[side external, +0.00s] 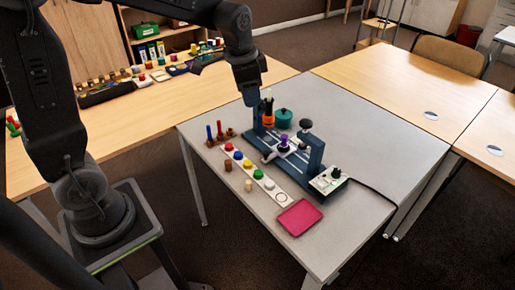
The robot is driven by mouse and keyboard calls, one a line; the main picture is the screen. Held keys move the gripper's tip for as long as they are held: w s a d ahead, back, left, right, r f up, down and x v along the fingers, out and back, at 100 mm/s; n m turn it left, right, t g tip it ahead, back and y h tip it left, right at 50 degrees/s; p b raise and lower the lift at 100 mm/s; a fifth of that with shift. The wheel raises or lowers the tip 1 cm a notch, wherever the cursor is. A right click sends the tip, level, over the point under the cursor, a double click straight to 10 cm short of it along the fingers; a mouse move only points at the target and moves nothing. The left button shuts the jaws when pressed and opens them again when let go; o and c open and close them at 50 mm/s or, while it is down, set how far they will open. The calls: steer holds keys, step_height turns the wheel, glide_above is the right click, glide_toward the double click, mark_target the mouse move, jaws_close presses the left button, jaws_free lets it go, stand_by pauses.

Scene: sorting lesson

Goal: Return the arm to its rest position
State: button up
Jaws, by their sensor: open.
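My gripper (252,101) points down at the end of my arm, over the back part of the grey table (370,150). It is open, and I see nothing held in it. Its fingers are small and dark here, and they overlap the view of the blue fixture's back end. The blue fixture (316,152) stands below and to the right, with a purple piece (284,141) at its middle and a dark knob (306,124). I cannot tell the exact gap between my fingers and the fixture or the orange holder (268,117) beside it.
A teal lidded pot (284,118), peg stand (221,138), strip of coloured discs (257,174), pink tray (299,217) and control box (328,180) share the table. A wooden table (140,118) with supplies stands behind. The grey table's right side is mostly clear, apart from a cable.

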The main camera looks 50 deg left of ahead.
steer(key=s+d+r+n+t, duration=0.1)
steer(key=s+d+r+n, duration=0.1)
steer(key=s, duration=0.7)
steer(key=s+d+r+n+t, duration=0.2)
steer(key=s+n, duration=0.1)
steer(key=s, duration=0.7)
steer(key=shift+d, duration=0.2)
stand_by(0.5)
